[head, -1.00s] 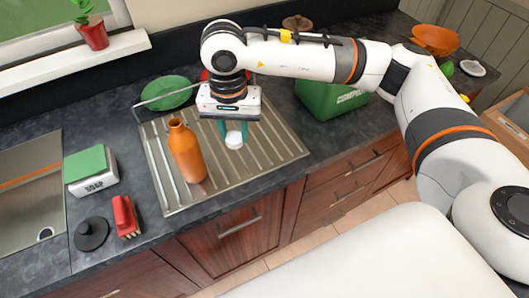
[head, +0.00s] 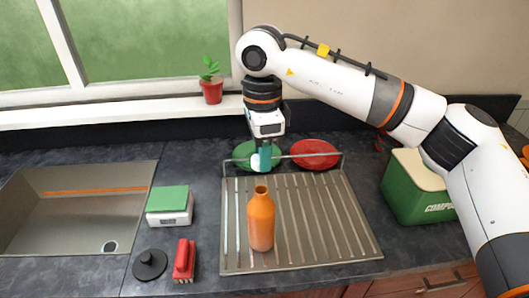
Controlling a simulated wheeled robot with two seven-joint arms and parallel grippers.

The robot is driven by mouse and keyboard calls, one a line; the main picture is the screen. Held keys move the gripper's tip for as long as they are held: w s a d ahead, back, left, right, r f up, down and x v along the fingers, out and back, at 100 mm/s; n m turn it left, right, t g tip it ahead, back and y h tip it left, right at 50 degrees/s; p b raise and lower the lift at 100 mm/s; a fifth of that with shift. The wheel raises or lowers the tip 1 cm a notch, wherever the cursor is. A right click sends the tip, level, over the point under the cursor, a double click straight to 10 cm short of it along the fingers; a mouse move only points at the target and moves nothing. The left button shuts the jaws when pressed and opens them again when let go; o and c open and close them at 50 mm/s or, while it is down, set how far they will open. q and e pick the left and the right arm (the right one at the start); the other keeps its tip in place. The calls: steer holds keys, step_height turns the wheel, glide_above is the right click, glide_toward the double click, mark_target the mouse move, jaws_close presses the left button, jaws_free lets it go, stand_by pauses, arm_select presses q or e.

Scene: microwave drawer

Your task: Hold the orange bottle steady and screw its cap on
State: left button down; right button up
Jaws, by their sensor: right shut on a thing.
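The orange bottle (head: 261,222) stands upright and uncapped on the metal draining board (head: 330,225), near its left side. My right gripper (head: 262,162), with teal fingers, is shut on the white cap (head: 256,162). It holds the cap above and behind the bottle, apart from its open neck, in front of the green plate. The fingers partly hide the cap. My left gripper is not in view, and nothing grips the bottle.
A green plate (head: 242,152) and a red plate (head: 316,152) stand behind the board's wire rail. A green compost bin (head: 408,195) is at the right. A soap box (head: 170,208), red brush (head: 184,258), black sink plug (head: 150,264) and sink (head: 75,215) are at the left.

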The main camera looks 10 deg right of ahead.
mark_target(263, 189)
steer(key=shift+f, duration=0.1)
steer(key=shift+f, duration=1.9)
